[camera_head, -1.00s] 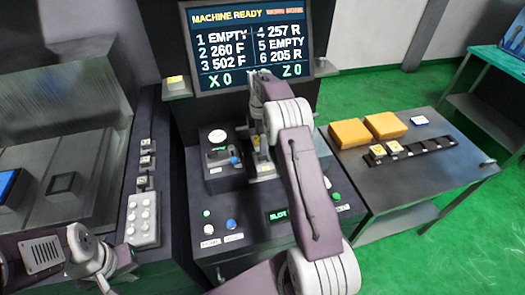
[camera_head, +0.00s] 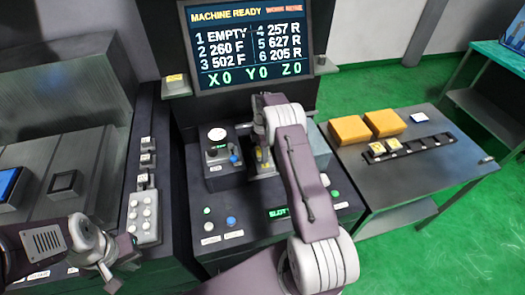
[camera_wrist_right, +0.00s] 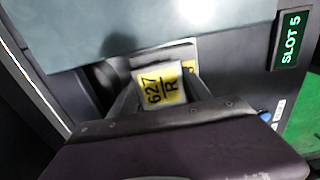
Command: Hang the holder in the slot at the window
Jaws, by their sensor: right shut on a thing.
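The holder (camera_wrist_right: 158,88), with a yellow-and-white label reading 627 R, sits between the fingers of my right gripper (camera_wrist_right: 161,97) in the right wrist view. My right gripper is shut on it at the dark window recess. Whether the holder is seated in the slot is hidden. Another yellow-and-white label (camera_wrist_right: 188,66) shows just behind it. The small display (camera_wrist_right: 291,40) reads SLOT 5. In the head view my right arm covers most of the window area. My left gripper (camera_head: 118,268) is open and empty at the lower left.
The screen (camera_head: 248,45) reads MACHINE READY, with 627 R at slot 5. A side table (camera_head: 400,185) at the right bears yellow blocks (camera_head: 366,127) and a dark rack (camera_head: 425,144) with yellow-labelled pieces. Button panels flank the window.

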